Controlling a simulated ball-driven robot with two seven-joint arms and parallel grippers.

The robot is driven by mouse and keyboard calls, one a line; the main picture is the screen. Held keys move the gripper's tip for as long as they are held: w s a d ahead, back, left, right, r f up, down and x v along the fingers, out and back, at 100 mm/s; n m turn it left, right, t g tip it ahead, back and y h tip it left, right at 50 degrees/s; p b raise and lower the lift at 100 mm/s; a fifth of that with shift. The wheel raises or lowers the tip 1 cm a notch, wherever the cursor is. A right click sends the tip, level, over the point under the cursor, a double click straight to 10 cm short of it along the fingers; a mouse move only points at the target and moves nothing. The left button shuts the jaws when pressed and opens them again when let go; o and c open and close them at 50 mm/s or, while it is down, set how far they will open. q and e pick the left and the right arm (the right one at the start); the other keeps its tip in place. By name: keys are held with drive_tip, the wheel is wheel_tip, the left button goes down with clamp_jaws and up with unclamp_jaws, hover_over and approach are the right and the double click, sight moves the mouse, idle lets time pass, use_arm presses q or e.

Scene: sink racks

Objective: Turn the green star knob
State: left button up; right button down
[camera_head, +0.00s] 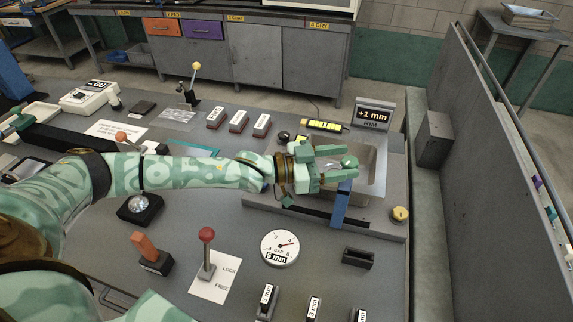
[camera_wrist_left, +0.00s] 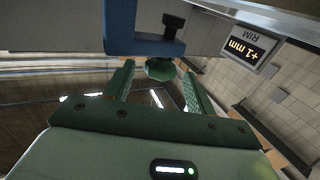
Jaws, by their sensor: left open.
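The green star knob (camera_head: 349,161) is at the end of my left gripper (camera_head: 335,163), beside the blue clamp (camera_head: 341,203) on the sink rim. In the left wrist view the knob (camera_wrist_left: 160,69) sits between the tips of my left gripper's two green fingers (camera_wrist_left: 160,78), with gaps on both sides. The fingers are open around it and do not seem to touch it. The blue clamp (camera_wrist_left: 122,35) lies just beyond, with a dark knob (camera_wrist_left: 173,21) by it. My right gripper is not in view.
A metal basin (camera_head: 376,165) lies behind the clamp. A display (camera_head: 374,115) reading +1 mm stands at the back. A grey wall panel (camera_head: 480,150) bounds the right.

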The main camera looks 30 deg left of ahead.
use_arm(q)
drive_tip(key=v, duration=1.3)
drive_tip(key=shift+s+a, duration=0.25)
drive_tip(key=shift+a, duration=0.05)
idle(0.5)
